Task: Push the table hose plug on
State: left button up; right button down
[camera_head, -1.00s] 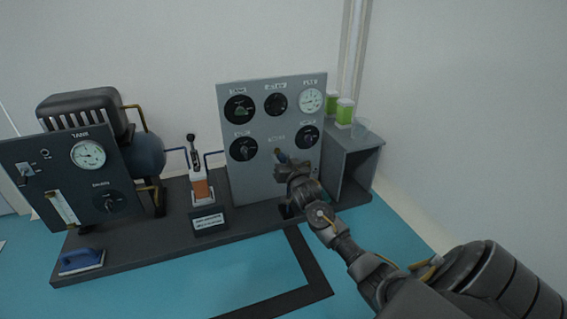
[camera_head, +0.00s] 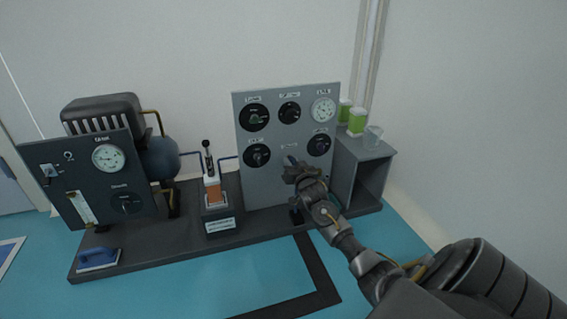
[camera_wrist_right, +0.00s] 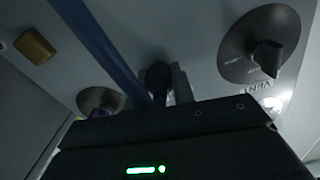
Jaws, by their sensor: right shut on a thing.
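My right gripper (camera_head: 293,168) is at the lower middle of the grey panel (camera_head: 250,185), close to its face. It is shut on the hose plug, a dark piece (camera_wrist_right: 157,82) in the right wrist view, with a blue hose (camera_wrist_right: 100,45) running from it to the upper left. My left gripper is not in view.
Black knobs (camera_head: 257,155) and a white gauge (camera_head: 323,109) surround the gripper on the panel.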

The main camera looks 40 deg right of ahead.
jog(key=shift+w, duration=0.1)
jog(key=c, duration=1.2)
grip_release()
jog(key=shift+w, duration=0.1)
jog(key=shift+c, duration=0.2)
jog(key=shift+o, duration=0.4)
jog(key=shift+d, duration=0.1)
jog(key=p+v, duration=0.7)
jog(key=v, duration=0.4)
